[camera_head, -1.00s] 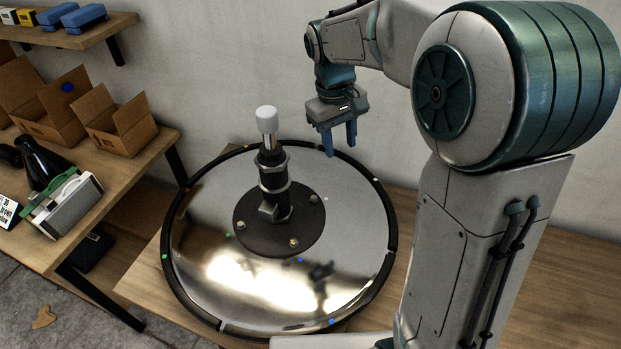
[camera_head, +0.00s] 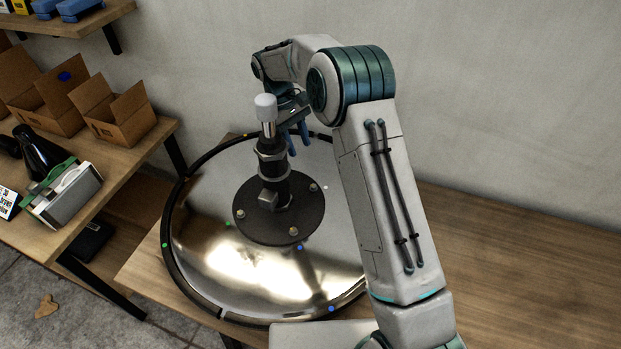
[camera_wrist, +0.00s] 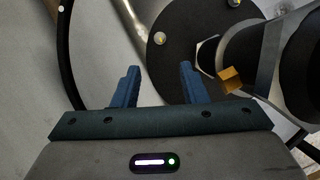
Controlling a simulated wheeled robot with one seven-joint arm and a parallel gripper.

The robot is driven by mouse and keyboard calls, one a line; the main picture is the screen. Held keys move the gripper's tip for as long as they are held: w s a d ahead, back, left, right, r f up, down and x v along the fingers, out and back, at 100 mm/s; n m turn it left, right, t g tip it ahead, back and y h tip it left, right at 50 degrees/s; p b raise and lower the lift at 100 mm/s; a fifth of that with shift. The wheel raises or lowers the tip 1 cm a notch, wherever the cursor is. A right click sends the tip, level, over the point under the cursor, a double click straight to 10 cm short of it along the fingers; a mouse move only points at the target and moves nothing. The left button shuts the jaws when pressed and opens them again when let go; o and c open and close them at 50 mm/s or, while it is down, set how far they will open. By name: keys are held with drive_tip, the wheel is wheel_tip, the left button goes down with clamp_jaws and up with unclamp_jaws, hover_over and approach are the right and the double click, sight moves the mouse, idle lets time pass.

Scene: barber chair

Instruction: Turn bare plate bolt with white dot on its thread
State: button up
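A round dark plate (camera_head: 262,236) sits at the middle of a shiny domed chair base. Brass-coloured bolts show on it: a front bolt (camera_head: 293,231), a right bolt (camera_head: 314,187) and a left bolt (camera_head: 240,213). In the wrist view one bolt (camera_wrist: 160,38) lies just beyond my fingers and another bolt (camera_wrist: 236,3) is at the top edge. I cannot make out a white dot on any thread. My gripper (camera_head: 300,143) is open and empty, behind and right of the central column. In the wrist view my gripper (camera_wrist: 157,82) has its blue fingers apart above the dome.
The upright column (camera_head: 272,165) with its pale cap (camera_head: 265,107) rises from the plate, close to my gripper. A dark rim (camera_head: 168,215) with coloured dots rings the dome (camera_head: 205,245). A side table with cardboard boxes (camera_head: 112,108) is left; the bench (camera_head: 510,260) right is clear.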

sight(314, 188)
drive_tip(key=p+x, duration=0.1)
drive_tip(key=x, duration=1.1)
drive_tip(key=shift+f+p, duration=0.1)
drive_tip(key=shift+p, duration=0.3)
clamp_jaws()
